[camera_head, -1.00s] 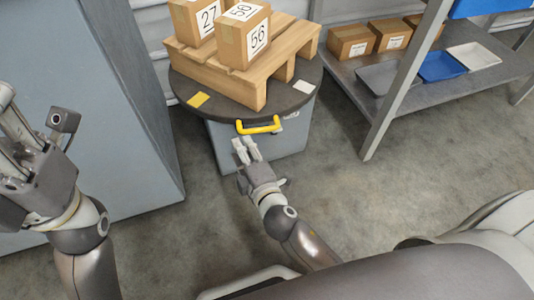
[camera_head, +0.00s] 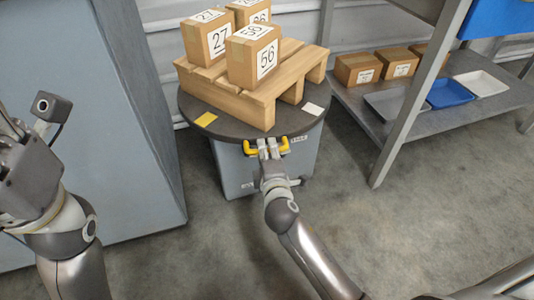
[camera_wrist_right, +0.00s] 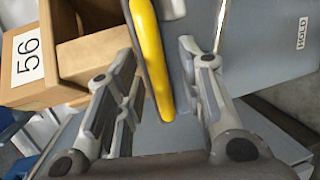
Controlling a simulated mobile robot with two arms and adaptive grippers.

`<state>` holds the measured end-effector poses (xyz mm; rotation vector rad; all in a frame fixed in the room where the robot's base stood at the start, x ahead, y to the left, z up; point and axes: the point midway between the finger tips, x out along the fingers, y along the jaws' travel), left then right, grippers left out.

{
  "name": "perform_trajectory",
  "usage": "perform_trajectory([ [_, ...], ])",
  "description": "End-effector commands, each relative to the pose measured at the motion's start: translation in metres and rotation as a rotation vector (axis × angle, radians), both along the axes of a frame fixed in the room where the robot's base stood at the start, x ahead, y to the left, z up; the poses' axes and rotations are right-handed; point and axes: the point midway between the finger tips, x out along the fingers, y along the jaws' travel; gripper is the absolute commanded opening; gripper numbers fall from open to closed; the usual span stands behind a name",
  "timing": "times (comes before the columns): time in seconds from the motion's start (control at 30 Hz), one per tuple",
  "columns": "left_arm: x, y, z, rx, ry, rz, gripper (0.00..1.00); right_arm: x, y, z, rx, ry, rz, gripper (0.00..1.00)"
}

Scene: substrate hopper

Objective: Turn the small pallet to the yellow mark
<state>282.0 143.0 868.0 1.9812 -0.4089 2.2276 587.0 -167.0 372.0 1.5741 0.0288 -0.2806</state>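The small wooden pallet (camera_head: 238,98) sits on a dark round turntable (camera_head: 229,128) and carries several numbered cartons (camera_head: 254,57). A yellow mark (camera_head: 206,119) lies on the turntable's left front, left of the pallet. A yellow handle (camera_head: 249,148) is at the turntable's front edge. My right gripper (camera_head: 268,147) is at the handle. In the right wrist view the yellow handle (camera_wrist_right: 149,45) lies between the spread fingers, with gaps visible on both sides. My left gripper (camera_head: 12,130) is at the left edge, partly cut off, away from the pallet.
A white mark (camera_head: 312,109) lies on the turntable's right. A grey-blue cabinet (camera_head: 120,130) stands close on the left. A metal shelf (camera_head: 440,118) with cartons and trays stands on the right. The concrete floor in front is clear.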

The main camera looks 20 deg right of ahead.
Motion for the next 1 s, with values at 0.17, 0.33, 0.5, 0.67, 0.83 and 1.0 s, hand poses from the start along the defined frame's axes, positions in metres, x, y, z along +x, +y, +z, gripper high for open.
perform_trajectory([
  [0.17,-0.0029,-0.0003,0.0014,0.001,-0.015,0.001,0.40,0.0100,-0.0016,-0.0020,0.002,-0.001,0.000,0.35],
  [0.33,-0.0030,-0.0005,0.0026,0.001,-0.016,0.001,0.40,0.0112,-0.0019,-0.0021,0.001,0.001,0.000,0.35],
  [0.5,-0.0030,-0.0006,0.0026,0.002,-0.015,0.001,0.40,0.0109,-0.0018,-0.0019,0.001,0.001,0.000,0.30],
  [0.67,-0.0029,-0.0007,0.0025,0.002,-0.015,0.001,0.40,0.0108,-0.0018,-0.0019,0.001,0.000,0.000,0.10],
  [0.83,-0.0029,-0.0007,0.0024,0.002,-0.015,0.000,0.40,0.0107,-0.0016,-0.0021,0.001,0.001,0.001,0.00],
  [1.0,-0.0029,-0.0007,0.0024,0.001,-0.016,0.000,0.40,0.0105,-0.0016,-0.0023,0.001,0.001,0.001,0.00],
])
